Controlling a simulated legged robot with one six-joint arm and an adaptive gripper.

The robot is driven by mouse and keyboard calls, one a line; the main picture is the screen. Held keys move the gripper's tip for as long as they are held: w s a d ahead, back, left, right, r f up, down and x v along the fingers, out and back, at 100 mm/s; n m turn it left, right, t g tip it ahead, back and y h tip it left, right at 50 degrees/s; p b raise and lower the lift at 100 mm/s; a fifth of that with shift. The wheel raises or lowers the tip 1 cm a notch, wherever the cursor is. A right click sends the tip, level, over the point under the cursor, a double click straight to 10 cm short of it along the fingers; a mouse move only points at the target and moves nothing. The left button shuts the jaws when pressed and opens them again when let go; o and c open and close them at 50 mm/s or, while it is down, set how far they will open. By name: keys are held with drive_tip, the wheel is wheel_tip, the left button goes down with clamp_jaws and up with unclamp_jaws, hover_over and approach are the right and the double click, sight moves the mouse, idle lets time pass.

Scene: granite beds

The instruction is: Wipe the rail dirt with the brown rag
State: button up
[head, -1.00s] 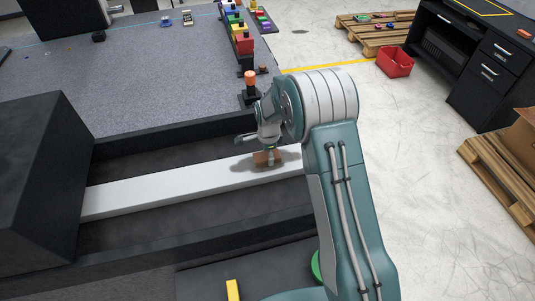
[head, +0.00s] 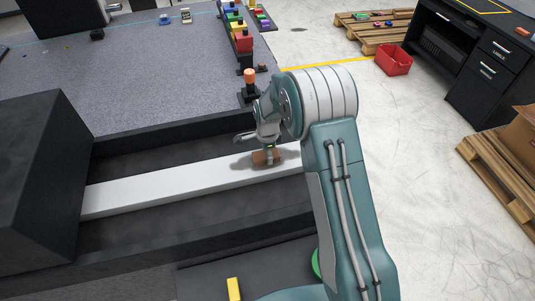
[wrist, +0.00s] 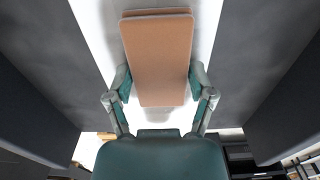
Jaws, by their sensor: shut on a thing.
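The brown rag (head: 262,158) is a flat, block-like pad held low at the pale rail (head: 165,189). My gripper (head: 267,154) is shut on it. In the wrist view the rag (wrist: 158,55) sits between the two fingers of my gripper (wrist: 159,82), over the white rail (wrist: 96,28). A grey smudge of rail dirt (head: 241,164) shows on the rail just left of the rag. The rag and gripper hide part of the rail. I cannot tell for sure whether the rag touches it.
A dark block (head: 35,165) stands at the rail's left end. Dark troughs run along both sides of the rail. An orange-topped post (head: 250,82) stands on the grey granite bed (head: 140,90) behind my gripper. Floor to the right is clear up to a pallet (head: 500,180).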

drive_tip(key=shift+s+d, duration=0.15)
drive_tip(key=shift+s, duration=0.8)
drive_tip(key=shift+w+a+f, duration=0.1)
drive_tip(key=shift+w, duration=0.5)
drive_tip(key=shift+w+a+f, duration=0.1)
drive_tip(key=shift+w, duration=0.5)
drive_tip(key=shift+s+d+r, duration=0.1)
drive_tip(key=shift+s+d, duration=0.1)
drive_tip(key=shift+s, duration=1)
drive_tip(key=shift+w+a+r, duration=0.1)
drive_tip(key=shift+w+a, duration=0.05)
drive_tip(key=shift+w, duration=0.45)
drive_tip(key=shift+w+a+r, duration=0.1)
drive_tip(key=shift+w, duration=0.5)
drive_tip(key=shift+r, duration=0.1)
drive_tip(key=shift+r, duration=0.8)
